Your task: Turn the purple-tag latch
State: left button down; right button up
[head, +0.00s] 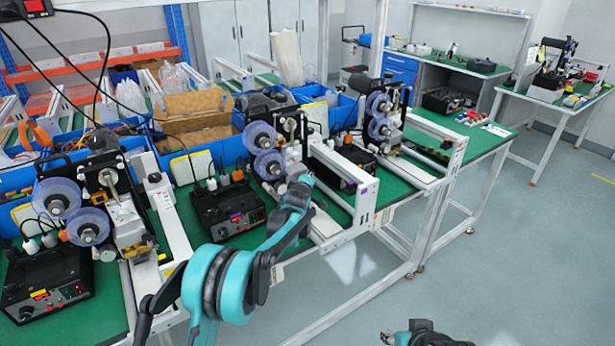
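The middle coder machine (268,140), with two clear-blue reels, stands on the green bench. I cannot make out the latch itself; my arm covers part of this area. My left gripper (298,184), at the end of the teal arm, is at the front of this machine. Its fingers are too small and hidden to read, and contact is unclear. My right gripper (388,338) is low at the bottom edge, away from the bench, mostly cut off.
Similar coders stand to the left (75,215) and right (382,115). Blue bins (200,163) and a cardboard box (195,105) stand behind. White rails (345,165) jut toward the bench's front edge. The grey floor (500,260) at right is clear.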

pick_arm(q)
jog(key=m+g+p, duration=0.1)
jog(key=r+g+y+p, duration=0.1)
jog(key=p, duration=0.1)
jog(key=shift+w+d+m, duration=0.1)
jog(key=shift+d+m, duration=0.05)
jog(key=shift+m, duration=0.25)
jog(key=shift+w+d+f+m+g+y+p, duration=0.1)
jog(key=shift+m+g+y+p, duration=0.25)
jog(key=shift+g+y+p, duration=0.25)
jog(key=shift+d+m+g+y+p, duration=0.1)
jog(key=shift+m+g+y+p, duration=0.25)
jog(key=shift+p, duration=0.45)
jog(key=c, duration=1.4)
grip_release()
jog(key=shift+o, duration=0.2)
jog(key=v, duration=1.2)
